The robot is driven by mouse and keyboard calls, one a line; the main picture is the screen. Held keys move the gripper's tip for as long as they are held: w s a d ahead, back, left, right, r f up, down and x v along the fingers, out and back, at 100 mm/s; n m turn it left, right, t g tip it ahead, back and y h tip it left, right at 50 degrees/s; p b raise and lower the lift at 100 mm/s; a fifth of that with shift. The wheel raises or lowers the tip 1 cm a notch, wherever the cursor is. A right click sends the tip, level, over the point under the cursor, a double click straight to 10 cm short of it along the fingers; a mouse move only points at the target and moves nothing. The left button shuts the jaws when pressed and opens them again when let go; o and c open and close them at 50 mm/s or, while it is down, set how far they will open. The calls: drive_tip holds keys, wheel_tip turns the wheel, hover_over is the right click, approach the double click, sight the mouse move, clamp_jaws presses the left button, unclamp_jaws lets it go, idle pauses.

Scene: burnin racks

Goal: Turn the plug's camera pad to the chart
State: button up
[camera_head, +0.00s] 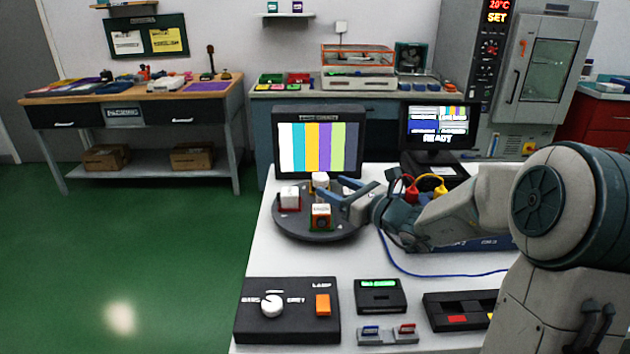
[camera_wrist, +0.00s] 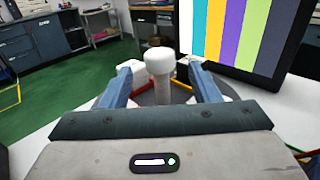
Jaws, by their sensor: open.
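A dark round turntable (camera_head: 283,226) stands on the white bench in front of the chart (camera_head: 318,147), a black-framed screen with upright colour bars. The chart also shows in the wrist view (camera_wrist: 232,35). A white block (camera_head: 289,195) sits on a red pad at the turntable's left. A white round-topped post (camera_head: 320,181) rises from the turntable. My gripper (camera_head: 345,196) is open at the turntable's right side. In the wrist view the post (camera_wrist: 160,68) appears between the open fingers, not visibly clamped. I cannot tell which pad is the plug's.
A black monitor (camera_head: 437,126) reading READY stands right of the chart. A black control box (camera_head: 287,310) with a white knob and orange lamp switch lies at the front. Red and yellow leads (camera_head: 436,184) and a blue cable (camera_head: 430,275) are near my arm.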

sight(315, 178)
drive_tip(key=x, duration=0.7)
drive_tip(key=shift+a+b, duration=0.15)
drive_tip(key=shift+b, duration=0.15)
clamp_jaws()
drive_tip(key=shift+w, duration=0.1)
